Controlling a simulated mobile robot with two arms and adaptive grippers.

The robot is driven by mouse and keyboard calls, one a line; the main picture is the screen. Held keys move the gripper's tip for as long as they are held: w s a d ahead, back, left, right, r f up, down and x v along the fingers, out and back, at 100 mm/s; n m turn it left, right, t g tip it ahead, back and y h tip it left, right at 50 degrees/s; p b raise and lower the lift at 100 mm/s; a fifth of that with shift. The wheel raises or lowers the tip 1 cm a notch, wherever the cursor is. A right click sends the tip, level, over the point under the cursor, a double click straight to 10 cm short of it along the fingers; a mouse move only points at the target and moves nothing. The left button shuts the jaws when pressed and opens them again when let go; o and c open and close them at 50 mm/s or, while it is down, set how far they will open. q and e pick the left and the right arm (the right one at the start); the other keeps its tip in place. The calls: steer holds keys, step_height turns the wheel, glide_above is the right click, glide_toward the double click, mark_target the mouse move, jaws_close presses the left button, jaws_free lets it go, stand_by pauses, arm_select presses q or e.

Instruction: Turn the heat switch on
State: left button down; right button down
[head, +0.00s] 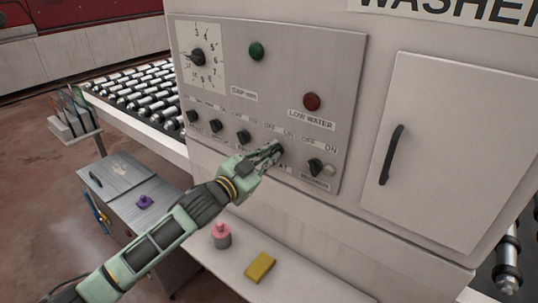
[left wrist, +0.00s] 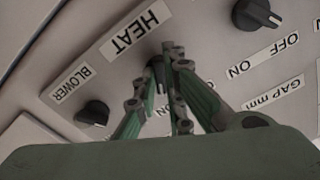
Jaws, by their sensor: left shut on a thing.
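The heat switch (head: 280,149) is a black rotary knob on the grey control panel (head: 345,100), mostly hidden by my left gripper (head: 272,153) in the head view. In the left wrist view, the heat switch (left wrist: 157,68) shows as a dark knob just below the HEAT label (left wrist: 135,33). My left gripper (left wrist: 167,90) is shut on it, with green fingers at its sides. ON and OFF labels are near the knob, but its pointer is hidden, so I cannot tell its setting. My right gripper is not in view.
The blower knob (head: 316,166) is right of the heat switch, and several similar knobs are to its left. A cabinet door with a black handle (head: 391,154) is further right. Below, a ledge holds a pink-topped container (head: 221,236) and a yellow block (head: 260,266).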

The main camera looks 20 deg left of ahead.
arm_select(q)
steer(key=shift+m, duration=0.6)
steer(key=c, duration=2.1)
jaws_free()
steer(key=v, duration=1.2)
